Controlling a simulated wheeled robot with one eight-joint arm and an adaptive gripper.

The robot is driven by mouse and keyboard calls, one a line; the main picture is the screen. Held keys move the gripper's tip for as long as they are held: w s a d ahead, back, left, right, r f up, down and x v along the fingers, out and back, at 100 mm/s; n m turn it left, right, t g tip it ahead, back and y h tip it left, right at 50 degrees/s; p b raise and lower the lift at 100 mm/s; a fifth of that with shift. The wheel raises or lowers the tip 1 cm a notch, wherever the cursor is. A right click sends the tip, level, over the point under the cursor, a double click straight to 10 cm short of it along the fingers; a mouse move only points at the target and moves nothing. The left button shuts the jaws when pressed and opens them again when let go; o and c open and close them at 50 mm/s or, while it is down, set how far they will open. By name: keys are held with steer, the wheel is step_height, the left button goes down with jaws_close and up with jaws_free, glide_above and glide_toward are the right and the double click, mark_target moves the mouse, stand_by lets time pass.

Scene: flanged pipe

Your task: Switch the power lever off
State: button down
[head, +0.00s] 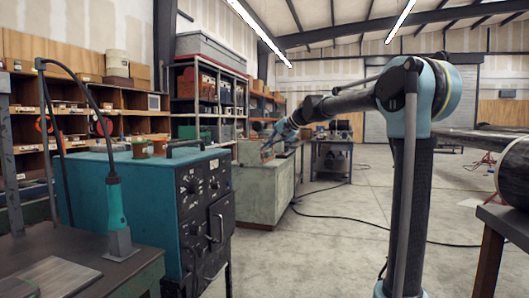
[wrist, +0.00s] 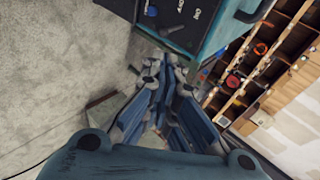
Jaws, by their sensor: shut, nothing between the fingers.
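A teal power unit (head: 130,180) with a dark front panel stands at the left in the head view. A pale handle-like lever (head: 218,228) is on the panel below its dials; I cannot tell its setting. The unit's teal top and dark panel also show at the top of the wrist view (wrist: 228,30), with a dark lever-like bar (wrist: 171,30) on the panel. My gripper (wrist: 166,62) is shut and empty, just below the panel in that picture; I see no contact. In the head view my gripper (head: 268,145) is small, beyond the unit.
A grey-green cabinet (head: 262,190) stands behind the unit. A workbench (head: 80,258) with a teal-handled tool (head: 116,205) is at the near left. Wooden shelves line the back left. Open concrete floor (head: 310,250) with a dark cable lies at the centre.

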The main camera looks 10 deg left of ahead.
steer(key=x, duration=1.2)
steer(key=shift+s+a+f, duration=0.1)
steer(key=shift+a+f, duration=0.05)
